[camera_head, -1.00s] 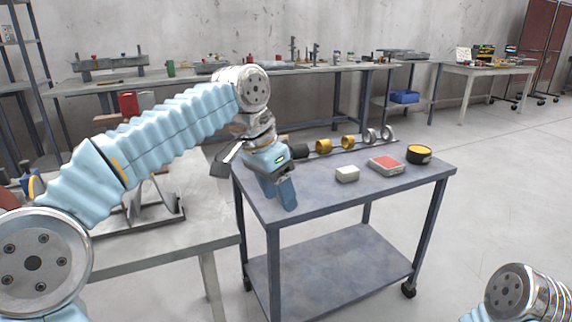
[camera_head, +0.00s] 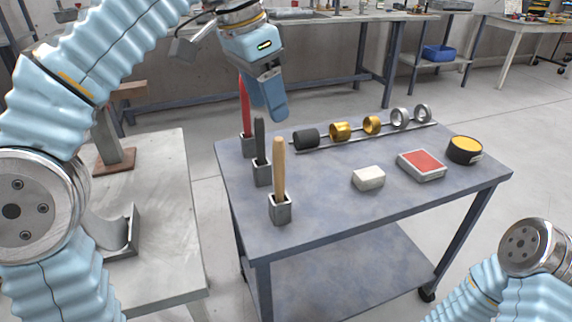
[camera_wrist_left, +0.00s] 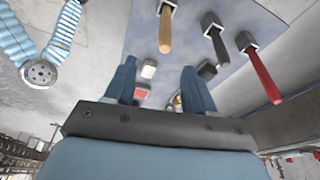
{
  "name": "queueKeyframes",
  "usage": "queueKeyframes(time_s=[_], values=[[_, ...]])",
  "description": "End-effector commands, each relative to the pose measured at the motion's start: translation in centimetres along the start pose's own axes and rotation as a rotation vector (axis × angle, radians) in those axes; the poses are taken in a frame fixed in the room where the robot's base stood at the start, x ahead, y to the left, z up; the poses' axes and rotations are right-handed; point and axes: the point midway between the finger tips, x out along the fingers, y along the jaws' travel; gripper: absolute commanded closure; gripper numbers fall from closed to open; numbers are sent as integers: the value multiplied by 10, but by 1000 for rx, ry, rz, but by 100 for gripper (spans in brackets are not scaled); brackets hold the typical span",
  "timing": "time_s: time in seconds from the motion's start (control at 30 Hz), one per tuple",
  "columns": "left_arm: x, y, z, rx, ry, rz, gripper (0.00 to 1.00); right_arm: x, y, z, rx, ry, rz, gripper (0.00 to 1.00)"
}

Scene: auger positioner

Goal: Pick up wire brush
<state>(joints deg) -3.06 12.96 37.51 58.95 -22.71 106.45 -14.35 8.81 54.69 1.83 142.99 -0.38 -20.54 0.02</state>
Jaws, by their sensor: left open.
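Three handled tools stand upright in small square metal holders at the left side of the blue-grey cart (camera_head: 330,215): a wooden handle (camera_head: 279,168), a dark handle (camera_head: 260,140) and a red handle (camera_head: 245,103). Their lower ends are hidden in the holders, so I cannot tell which is the wire brush. My left gripper (camera_head: 274,103) is open and empty, above the cart near the red and dark handles. The left wrist view shows its spread fingers (camera_wrist_left: 160,88), with the wooden (camera_wrist_left: 165,32), dark (camera_wrist_left: 216,42) and red (camera_wrist_left: 262,72) handles beyond them. My right gripper is out of view.
A rod with a black cylinder (camera_head: 306,139) and several brass and steel rings lies along the cart's back edge. A pale block (camera_head: 369,178), a red-topped box (camera_head: 421,165) and a yellow-topped tin (camera_head: 464,150) sit to the right. A grey table (camera_head: 165,215) stands left.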

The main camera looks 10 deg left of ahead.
Motion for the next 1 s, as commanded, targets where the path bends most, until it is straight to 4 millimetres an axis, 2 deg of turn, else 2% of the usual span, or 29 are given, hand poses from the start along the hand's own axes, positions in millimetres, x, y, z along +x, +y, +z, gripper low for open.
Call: queueKeyframes(time_s=[0.2, 0.3, 0.57, 0.8, 1.0], values=[[49, -1, 3, -2, -4, 0, 45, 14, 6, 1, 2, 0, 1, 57], [67, -1, 2, -2, -3, 1, 45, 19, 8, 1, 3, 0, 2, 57], [90, -3, 3, -2, -2, 1, 45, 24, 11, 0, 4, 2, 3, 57], [126, -9, 6, -2, -2, 1, 45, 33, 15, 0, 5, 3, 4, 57], [133, -9, 5, -2, 0, 1, 45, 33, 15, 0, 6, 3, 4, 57]])
